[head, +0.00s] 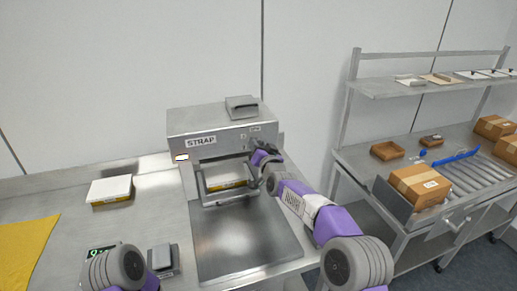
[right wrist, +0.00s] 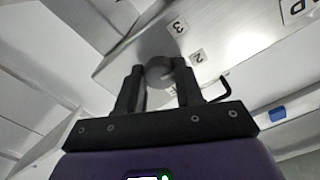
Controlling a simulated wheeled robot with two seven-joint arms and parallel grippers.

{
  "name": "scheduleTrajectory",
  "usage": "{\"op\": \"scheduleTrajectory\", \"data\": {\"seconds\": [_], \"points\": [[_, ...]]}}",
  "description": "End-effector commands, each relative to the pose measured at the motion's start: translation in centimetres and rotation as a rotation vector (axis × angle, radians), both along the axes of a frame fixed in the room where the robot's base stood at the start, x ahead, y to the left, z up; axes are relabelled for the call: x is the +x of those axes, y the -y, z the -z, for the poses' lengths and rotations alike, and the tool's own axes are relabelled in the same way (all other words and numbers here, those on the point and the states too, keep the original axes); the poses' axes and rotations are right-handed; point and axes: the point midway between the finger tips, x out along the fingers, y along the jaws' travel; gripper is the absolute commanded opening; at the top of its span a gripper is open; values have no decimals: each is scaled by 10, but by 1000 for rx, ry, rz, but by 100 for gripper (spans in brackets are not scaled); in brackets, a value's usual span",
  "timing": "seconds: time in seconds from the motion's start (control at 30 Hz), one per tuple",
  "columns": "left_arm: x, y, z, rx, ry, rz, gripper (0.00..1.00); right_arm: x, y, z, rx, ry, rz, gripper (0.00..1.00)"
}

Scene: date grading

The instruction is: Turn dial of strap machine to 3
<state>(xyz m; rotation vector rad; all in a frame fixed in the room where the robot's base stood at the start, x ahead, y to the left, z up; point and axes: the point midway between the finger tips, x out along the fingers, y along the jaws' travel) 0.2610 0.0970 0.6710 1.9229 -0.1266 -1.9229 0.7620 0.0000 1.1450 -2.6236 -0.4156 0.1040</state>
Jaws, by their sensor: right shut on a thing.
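The strap machine (head: 222,119) is a grey metal box with a STRAP label, at the back of the steel bench. Its dial (right wrist: 158,66) is a round grey knob in the right wrist view, beside number labels 3 (right wrist: 178,27) and 2 (right wrist: 198,56). My right gripper (head: 260,157) is at the right of the machine's front. In the right wrist view the right gripper (right wrist: 158,78) is shut on the dial, one finger on each side. Which number the dial points to cannot be told. In the head view my gripper and arm hide the dial. My left gripper is out of view.
A package (head: 222,183) lies in the machine's opening. A white-topped box (head: 110,189) and yellow cloth (head: 24,248) are at left. A small grey device (head: 163,259) sits near the front. A rack with cardboard boxes (head: 419,185) stands right.

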Motion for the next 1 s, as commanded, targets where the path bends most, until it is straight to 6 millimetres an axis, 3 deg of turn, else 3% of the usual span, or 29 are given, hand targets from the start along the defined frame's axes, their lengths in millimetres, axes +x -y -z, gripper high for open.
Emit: {"op": "scheduleTrajectory", "data": {"seconds": [0.5,1.0], "points": [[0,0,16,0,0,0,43,0,0,1,-445,145,0,6],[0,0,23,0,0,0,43,0,0,0,-663,216,0,6]]}}
